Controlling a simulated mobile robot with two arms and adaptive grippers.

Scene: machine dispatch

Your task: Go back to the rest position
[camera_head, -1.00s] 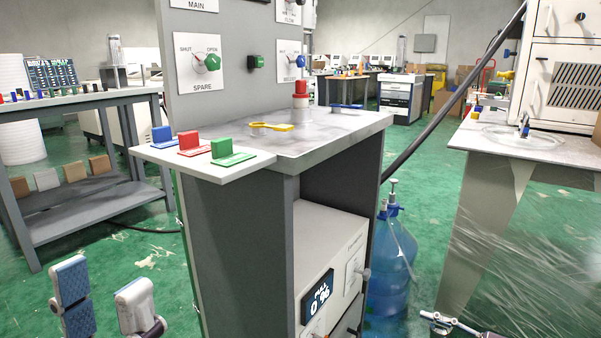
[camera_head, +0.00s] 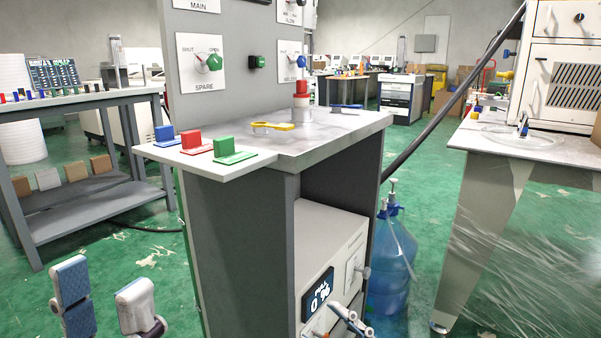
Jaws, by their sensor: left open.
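My left gripper (camera_head: 106,296) shows at the lower left, above the green floor. Its two fingers, one with a blue patterned pad, stand apart with nothing between them.
The bench holds blue, red (camera_head: 191,140) and green (camera_head: 223,146) blocks, a yellow-handled tool (camera_head: 272,126) and a red-topped part (camera_head: 302,98). A blue water bottle (camera_head: 390,265) stands right of the cabinet. A shelf table (camera_head: 85,200) is left, another table (camera_head: 490,180) right. Green floor lies between.

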